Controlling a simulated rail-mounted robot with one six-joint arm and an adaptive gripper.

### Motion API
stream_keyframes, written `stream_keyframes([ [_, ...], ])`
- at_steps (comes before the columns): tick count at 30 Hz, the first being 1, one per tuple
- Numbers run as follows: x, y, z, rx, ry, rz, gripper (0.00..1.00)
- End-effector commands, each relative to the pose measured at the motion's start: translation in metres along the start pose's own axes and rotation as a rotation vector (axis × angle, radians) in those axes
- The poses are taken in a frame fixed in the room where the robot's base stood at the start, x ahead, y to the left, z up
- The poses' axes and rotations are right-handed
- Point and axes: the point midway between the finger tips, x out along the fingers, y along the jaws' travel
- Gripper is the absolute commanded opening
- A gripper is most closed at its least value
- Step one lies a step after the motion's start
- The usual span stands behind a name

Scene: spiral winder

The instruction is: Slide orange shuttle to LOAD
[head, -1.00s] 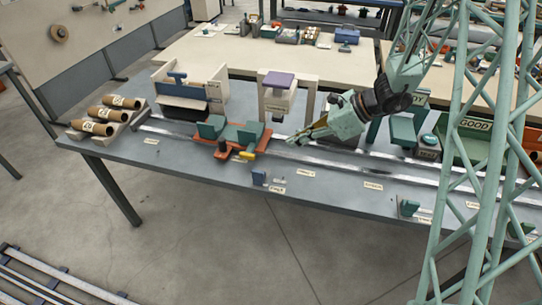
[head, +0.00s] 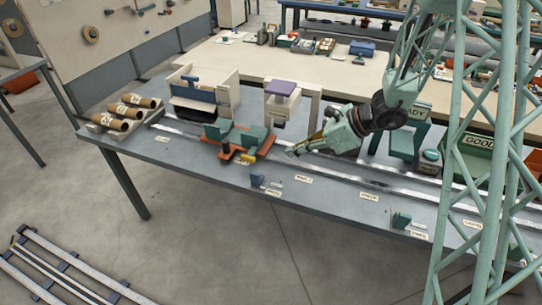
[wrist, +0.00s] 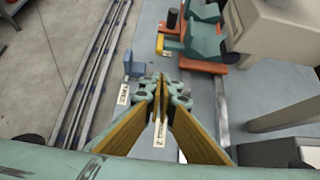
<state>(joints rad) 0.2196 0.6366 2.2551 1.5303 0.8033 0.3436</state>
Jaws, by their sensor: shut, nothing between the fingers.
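The orange shuttle (head: 228,153) sits on the bench's rail, left of centre in the head view. It carries two green blocks, a dark upright knob and a yellow piece (head: 246,158) at its front. My gripper (head: 291,152) is to the right of the shuttle, low over the bench, with a gap between them. Its fingers are shut and empty. In the wrist view the fingertips (wrist: 160,82) meet in the centre, and the shuttle (wrist: 203,67) lies beyond them, up and to the right. I cannot make out a LOAD label; the small bench labels are too blurred to read.
A white and blue machine (head: 205,92) and a purple-topped post (head: 283,90) stand behind the rail. A small blue block (head: 257,180) is on the front side. The rail left of the shuttle looks clear.

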Motion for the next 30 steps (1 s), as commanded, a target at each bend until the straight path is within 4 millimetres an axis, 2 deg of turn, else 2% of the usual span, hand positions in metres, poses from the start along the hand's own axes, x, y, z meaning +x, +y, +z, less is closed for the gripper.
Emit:
stream_keyframes([
  [11, 0.022, 0.001, -0.001, 0.0, 0.0, 0.002, 0.0],
  [30, 0.104, 0.001, -0.001, 0.0, 0.001, 0.002, 0.0],
])
